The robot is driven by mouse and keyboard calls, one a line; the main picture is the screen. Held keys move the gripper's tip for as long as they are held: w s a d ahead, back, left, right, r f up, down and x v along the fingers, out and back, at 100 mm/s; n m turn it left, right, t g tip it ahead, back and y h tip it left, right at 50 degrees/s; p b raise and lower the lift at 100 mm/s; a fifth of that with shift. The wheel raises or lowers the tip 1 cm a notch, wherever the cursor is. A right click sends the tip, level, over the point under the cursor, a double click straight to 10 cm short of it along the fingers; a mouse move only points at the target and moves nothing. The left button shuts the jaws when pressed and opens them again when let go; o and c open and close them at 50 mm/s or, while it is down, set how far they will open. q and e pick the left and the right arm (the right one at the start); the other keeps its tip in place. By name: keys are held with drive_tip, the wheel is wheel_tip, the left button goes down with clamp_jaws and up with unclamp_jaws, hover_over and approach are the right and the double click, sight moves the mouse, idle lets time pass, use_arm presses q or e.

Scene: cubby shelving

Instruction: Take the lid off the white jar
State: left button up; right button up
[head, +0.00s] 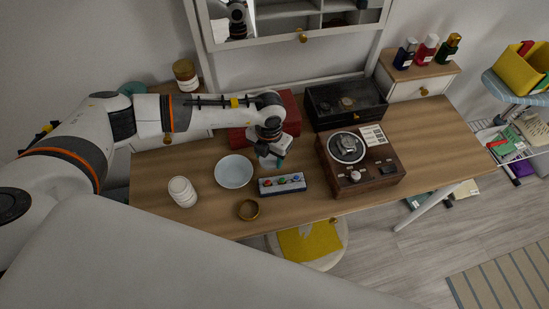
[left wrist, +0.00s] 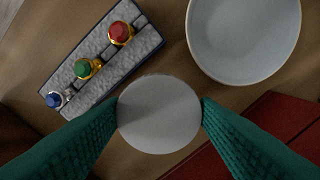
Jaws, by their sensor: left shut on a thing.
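My left gripper (head: 272,158) is over the table, behind the ring box and right of the white bowl. In the left wrist view its green fingers (left wrist: 160,125) are shut on a round white lid (left wrist: 158,112), seen flat from above. What is under the lid is hidden, so I cannot tell whether it rests on something. A white ribbed jar (head: 182,192) stands upright on the table left of the bowl, apart from the gripper. Its top is too small to read clearly. My right gripper is not in view.
The white bowl (head: 233,171) and the ring box (head: 282,184) with red, green and blue rings sit close to the gripper. A red box (head: 290,112) is behind it.

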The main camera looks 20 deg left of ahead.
sight(269, 159)
use_arm(q)
wheel_tip(269, 159, down, 4)
drive_tip(key=shift+r, duration=0.1)
drive_tip(key=shift+f, duration=0.25)
drive_tip(key=o, duration=0.8)
drive_tip(key=shift+r+p, duration=0.3)
drive_tip(key=shift+p, duration=0.1)
wheel_tip(269, 159, up, 12)
drive_tip(key=shift+f+b, duration=0.1)
drive_tip(key=shift+b, duration=0.8)
